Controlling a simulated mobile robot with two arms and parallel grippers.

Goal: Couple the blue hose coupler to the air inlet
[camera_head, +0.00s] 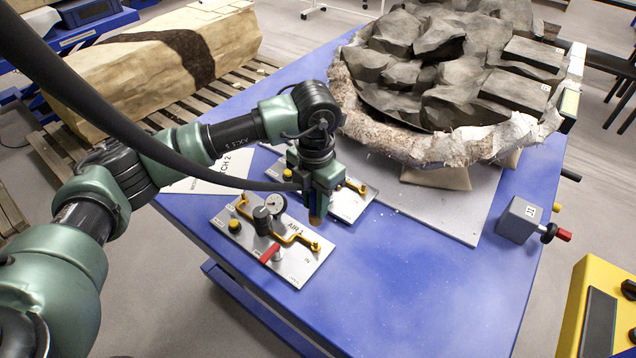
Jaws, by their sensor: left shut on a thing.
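My left gripper (317,205) points down above the back right corner of the front air panel and is shut on the end of a thick black hose (150,135). A short brownish tip (316,219) shows below the fingers; the coupler's blue colour cannot be made out. The front panel (297,279), marked AIR 1, carries a gauge, a dark knob, a red lever (269,253) and yellow piping. The piping ends in a brass fitting (315,246) near the "IN" mark, below the gripper with a gap between. My right gripper is not in view.
A second panel (345,206) lies behind, partly hidden by my gripper. A large jacketed fossil block (430,150) fills the table's back. A grey vise-like box (519,220) stands at right. The blue table (420,295) is clear in front.

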